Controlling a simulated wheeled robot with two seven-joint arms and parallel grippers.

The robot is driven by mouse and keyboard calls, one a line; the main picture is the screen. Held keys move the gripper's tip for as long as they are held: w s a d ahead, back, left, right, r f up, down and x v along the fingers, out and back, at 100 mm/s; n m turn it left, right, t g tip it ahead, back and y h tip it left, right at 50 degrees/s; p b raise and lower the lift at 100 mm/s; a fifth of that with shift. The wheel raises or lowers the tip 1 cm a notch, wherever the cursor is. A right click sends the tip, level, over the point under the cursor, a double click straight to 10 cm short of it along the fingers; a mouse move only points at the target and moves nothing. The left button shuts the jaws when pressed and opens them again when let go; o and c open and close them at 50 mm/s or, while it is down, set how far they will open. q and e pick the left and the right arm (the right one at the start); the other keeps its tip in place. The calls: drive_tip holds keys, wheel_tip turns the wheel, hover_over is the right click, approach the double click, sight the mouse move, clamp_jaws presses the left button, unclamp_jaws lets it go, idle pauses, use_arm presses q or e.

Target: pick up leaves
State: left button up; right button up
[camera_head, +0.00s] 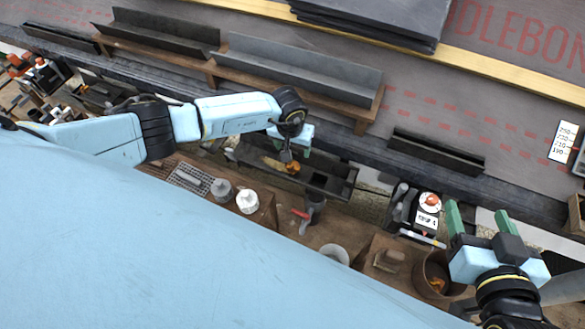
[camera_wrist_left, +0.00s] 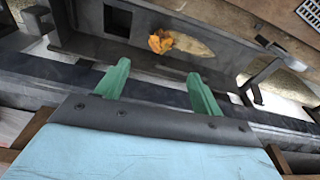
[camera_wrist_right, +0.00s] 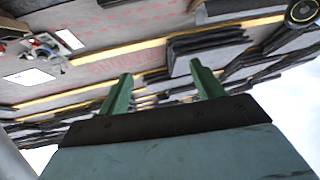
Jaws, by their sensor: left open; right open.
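An orange-brown leaf (camera_head: 292,168) lies in the dark gutter trough (camera_head: 338,187) below my left gripper (camera_head: 288,150). In the left wrist view the crumpled orange leaf (camera_wrist_left: 160,41) lies beside a flat tan leaf-like piece (camera_wrist_left: 194,46), ahead of the open green fingers (camera_wrist_left: 157,74). The fingers are apart from both and hold nothing. My right gripper (camera_head: 478,212) is open and empty at the lower right, its fingers pointing up the picture. Below and left of it, a brown bucket (camera_head: 422,268) holds some orange leaf-like material (camera_head: 437,284).
A grey gutter length (camera_head: 300,68) lies on a wooden plank above the left arm. White-topped cans (camera_head: 247,202), a red-handled tool (camera_head: 300,214) and a pale cup (camera_head: 335,253) stand near the trough. A black device (camera_head: 404,203) sits left of the right gripper.

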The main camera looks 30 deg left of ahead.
use_arm(q)
drive_tip(key=b, duration=0.2)
hover_over(292, 164)
drive_tip(key=f, duration=0.4)
drive_tip(key=shift+d, duration=0.2)
drive_tip(key=shift+f, duration=0.45)
wheel_tip(292, 164, down, 4)
drive_tip(key=b, duration=0.2)
drive_tip(key=shift+s+a+b, duration=0.1)
drive_tip(key=shift+a+b, duration=0.05)
drive_tip(key=shift+b, duration=0.25)
drive_tip(key=shift+f+b, duration=0.3)
drive_tip(key=shift+f, duration=0.15)
use_arm(e)
wheel_tip(292, 164, up, 15)
drive_tip(key=s+a+t+y, duration=0.1)
drive_tip(key=t+y, duration=0.3)
drive_tip(key=t, duration=0.8)
drive_tip(key=shift+s+a, duration=0.35)
drive_tip(key=shift+s, duration=0.45)
use_arm(q)
drive_tip(key=shift+c, duration=0.2)
use_arm(e)
drive_tip(key=shift+f, duration=0.1)
use_arm(q)
drive_tip(key=c, duration=1)
